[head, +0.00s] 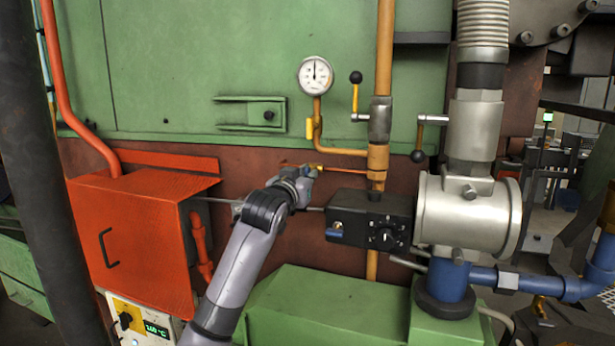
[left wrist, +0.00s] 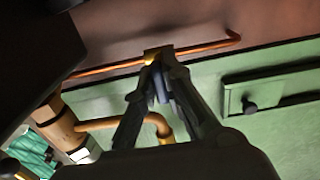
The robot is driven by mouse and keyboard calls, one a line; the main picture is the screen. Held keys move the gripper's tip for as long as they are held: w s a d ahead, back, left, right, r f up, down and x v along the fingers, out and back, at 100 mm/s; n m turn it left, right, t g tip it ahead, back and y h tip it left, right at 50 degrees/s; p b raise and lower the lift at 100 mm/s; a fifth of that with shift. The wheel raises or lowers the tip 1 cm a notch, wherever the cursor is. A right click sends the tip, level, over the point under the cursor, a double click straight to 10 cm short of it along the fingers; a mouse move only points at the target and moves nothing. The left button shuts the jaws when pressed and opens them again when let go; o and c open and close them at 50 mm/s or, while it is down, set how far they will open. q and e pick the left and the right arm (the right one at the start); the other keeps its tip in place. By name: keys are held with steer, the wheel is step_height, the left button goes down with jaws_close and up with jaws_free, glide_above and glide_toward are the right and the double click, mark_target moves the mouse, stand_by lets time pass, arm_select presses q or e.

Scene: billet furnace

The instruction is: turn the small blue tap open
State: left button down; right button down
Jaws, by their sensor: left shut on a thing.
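My left gripper (head: 308,172) reaches up from the lower middle of the head view to a thin copper pipe (head: 345,170) in front of the rust-brown wall. In the left wrist view, the left gripper (left wrist: 158,65) has its two fingers closed around a small dark bluish piece, the blue tap (left wrist: 160,84). A brass fitting (left wrist: 151,58) shows at the fingertips on the copper pipe (left wrist: 100,69). The fingers hide much of the tap, so its exact angle is hard to tell. My right gripper is in neither view.
A pressure gauge (head: 315,76) stands above the gripper. A black-knobbed lever (head: 355,90) and another lever (head: 425,130) are to its right. A black control box (head: 368,218) sits close below right. An orange box (head: 130,240) stands at left.

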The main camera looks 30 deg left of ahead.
arm_select(q)
steer(key=c, duration=1.7)
jaws_free()
steer(key=v, duration=1.2)
steer(key=shift+f, duration=0.1)
